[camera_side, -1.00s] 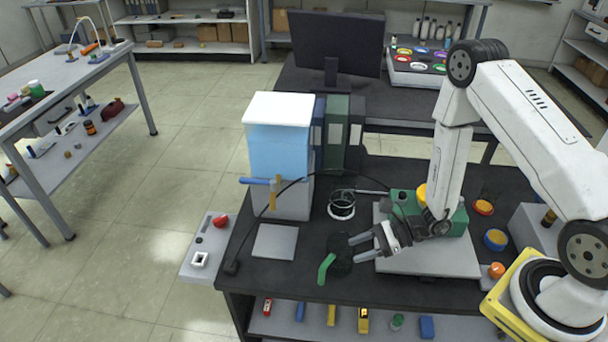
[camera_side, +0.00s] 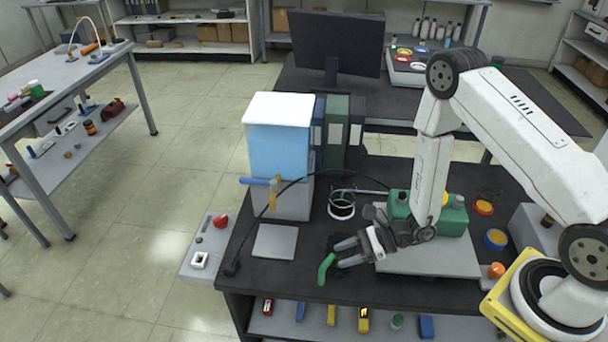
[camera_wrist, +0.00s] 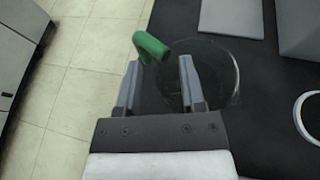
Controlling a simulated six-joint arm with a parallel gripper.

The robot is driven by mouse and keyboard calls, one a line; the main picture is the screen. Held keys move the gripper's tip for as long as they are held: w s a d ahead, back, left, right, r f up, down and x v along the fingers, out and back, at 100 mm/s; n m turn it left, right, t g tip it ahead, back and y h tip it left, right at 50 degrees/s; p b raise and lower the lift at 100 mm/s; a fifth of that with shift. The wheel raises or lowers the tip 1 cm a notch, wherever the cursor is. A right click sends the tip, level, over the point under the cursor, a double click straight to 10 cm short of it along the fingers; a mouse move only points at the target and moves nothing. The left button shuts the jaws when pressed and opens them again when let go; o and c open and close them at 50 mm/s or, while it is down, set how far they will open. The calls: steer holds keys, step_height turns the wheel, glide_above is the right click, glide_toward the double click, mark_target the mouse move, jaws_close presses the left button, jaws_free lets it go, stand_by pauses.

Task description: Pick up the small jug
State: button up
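The small jug has a clear glass body and a green handle. In the side view its green handle (camera_side: 326,268) stands at the front edge of the dark bench, and the glass body is mostly hidden behind my gripper (camera_side: 338,254). In the wrist view the glass body (camera_wrist: 212,72) shows as a round outline on the bench, right of the green handle (camera_wrist: 152,46). My gripper (camera_wrist: 158,66) is open, with the handle just ahead of and between its fingertips. The right finger overlaps the glass in this view; contact cannot be told.
A blue-filled tank (camera_side: 279,150) with a tap stands behind, with a grey plate (camera_side: 275,241) in front of it. A white-ringed glass vessel (camera_side: 342,208) stands behind my gripper. A green block (camera_side: 455,218) on a grey base lies to the right.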

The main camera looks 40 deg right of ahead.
jaws_close()
stand_by(1.2)
